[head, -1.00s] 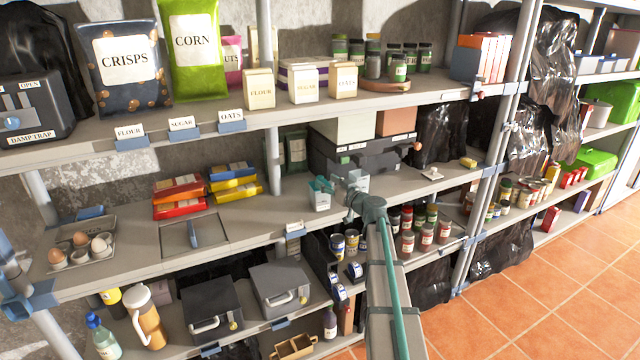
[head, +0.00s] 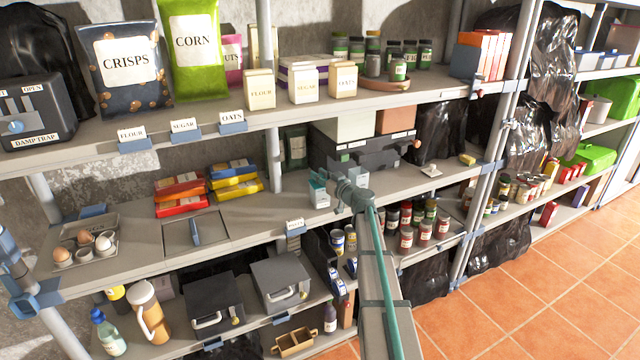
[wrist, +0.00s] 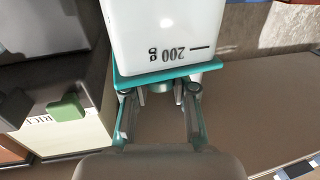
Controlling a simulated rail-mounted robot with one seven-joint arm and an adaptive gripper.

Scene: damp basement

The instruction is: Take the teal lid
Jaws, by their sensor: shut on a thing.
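In the wrist view the teal lid (wrist: 168,68) is a flat plate lying against the end of a white container (wrist: 165,28) marked "200 g", its print upside down. My gripper (wrist: 160,90) is shut on the lid, its fingers either side of a small grey part under the plate. I cannot tell whether lid and container are apart. In the head view my gripper (head: 342,190) is over the middle shelf and hides the lid. A white container (head: 319,197) with teal at its top stands left of it. Another white container (head: 360,178) shows just behind it.
A dark case (head: 375,158) with pale and brown boxes stands behind my gripper. Several jars (head: 407,238) stand below and right. Red, blue and yellow packets (head: 234,178) lie left. The shelf between packets and gripper is clear. The upper shelf (head: 230,108) runs overhead.

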